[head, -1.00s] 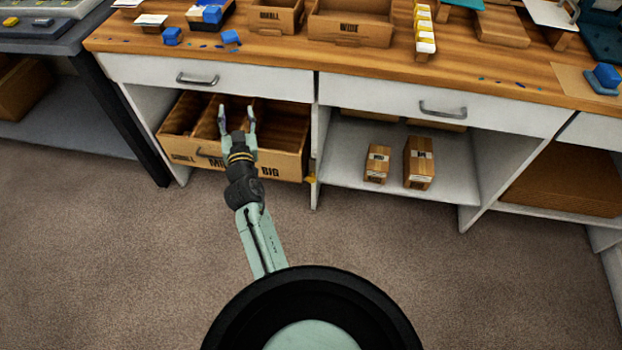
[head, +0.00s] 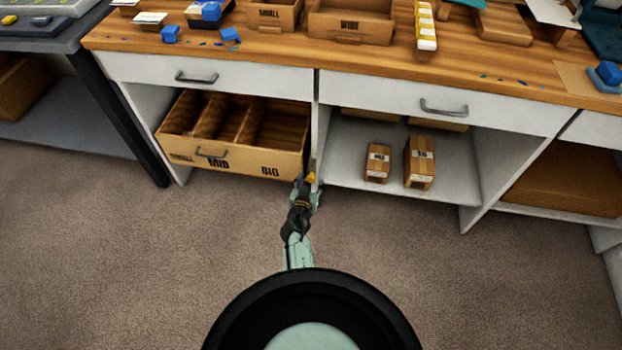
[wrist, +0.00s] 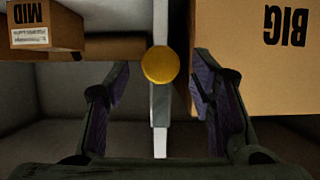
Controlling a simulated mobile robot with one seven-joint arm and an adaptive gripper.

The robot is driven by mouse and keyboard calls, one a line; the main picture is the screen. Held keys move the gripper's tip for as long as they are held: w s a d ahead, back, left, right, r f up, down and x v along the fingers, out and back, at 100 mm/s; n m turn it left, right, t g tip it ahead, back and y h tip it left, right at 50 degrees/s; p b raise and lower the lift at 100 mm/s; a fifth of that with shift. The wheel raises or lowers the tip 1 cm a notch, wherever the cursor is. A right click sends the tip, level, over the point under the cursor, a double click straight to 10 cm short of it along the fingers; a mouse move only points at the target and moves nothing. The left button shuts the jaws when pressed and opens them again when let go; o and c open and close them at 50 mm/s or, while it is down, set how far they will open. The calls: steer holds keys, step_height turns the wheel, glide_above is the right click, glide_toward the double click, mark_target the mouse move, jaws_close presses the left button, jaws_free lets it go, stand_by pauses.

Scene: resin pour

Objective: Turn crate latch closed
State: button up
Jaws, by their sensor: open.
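The yellow latch (head: 310,177) sits on the front edge of the upright cabinet divider, beside the crate's right front corner. In the wrist view it shows as a round yellow knob (wrist: 160,65). The wooden crate (head: 262,163), with compartments labelled SMALL, MID and BIG, stands in the left bay; its BIG end (wrist: 255,60) is at the right in the wrist view. My gripper (head: 307,188) is open and empty just in front of the divider. In the wrist view its fingers (wrist: 161,78) stand left and right of the knob, apart from it.
The divider (head: 317,130) separates the crate's bay from a shelf (head: 345,165) with two small upright boxes (head: 418,162). Drawers with handles (head: 443,108) sit above. The worktop (head: 465,75) carries trays and small blue pieces. The carpet (head: 150,260) in front is clear.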

steer(key=shift+x, duration=1.45)
steer(key=shift+c, duration=0.2)
jaws_close()
steer(key=shift+a, duration=0.1)
